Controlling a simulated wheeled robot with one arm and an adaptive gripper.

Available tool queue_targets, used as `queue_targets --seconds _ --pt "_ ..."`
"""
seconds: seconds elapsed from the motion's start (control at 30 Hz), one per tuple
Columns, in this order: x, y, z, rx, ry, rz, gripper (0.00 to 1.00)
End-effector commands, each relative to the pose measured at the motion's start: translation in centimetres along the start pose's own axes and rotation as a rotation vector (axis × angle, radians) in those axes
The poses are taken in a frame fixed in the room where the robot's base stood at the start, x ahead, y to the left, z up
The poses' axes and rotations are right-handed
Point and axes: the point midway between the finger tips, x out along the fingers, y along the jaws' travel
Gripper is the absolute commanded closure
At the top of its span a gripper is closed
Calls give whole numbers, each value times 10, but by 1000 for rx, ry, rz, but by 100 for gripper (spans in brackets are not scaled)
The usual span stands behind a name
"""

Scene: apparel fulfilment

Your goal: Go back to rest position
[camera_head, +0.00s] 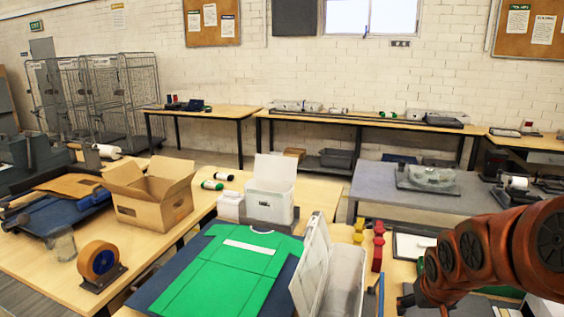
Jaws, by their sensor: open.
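My orange-brown arm reaches in from the right edge and bends down toward the front of the table. My gripper (414,300) shows only in part as dark pieces at the bottom, below the arm's end. It is open, and I see nothing held in it. A green shirt (228,268) lies flat on a dark blue mat (172,267), left of my gripper. An open white clear-sided box (345,281) with its lid raised stands between the shirt and my gripper.
Red (378,246) and yellow (358,231) items stand just behind my gripper. An open cardboard box (150,197) and a tape roll (99,262) are on the left table. A grey table (375,190) stands behind. Wire cages (125,95) stand far left.

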Motion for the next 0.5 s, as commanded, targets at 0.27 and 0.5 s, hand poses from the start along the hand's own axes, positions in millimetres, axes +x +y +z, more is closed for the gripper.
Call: queue_targets --seconds 0.27,0.5 --pt "-68 -52 110 -61 -264 -30 16" --pt "-121 -79 202 -100 -469 -67 16"
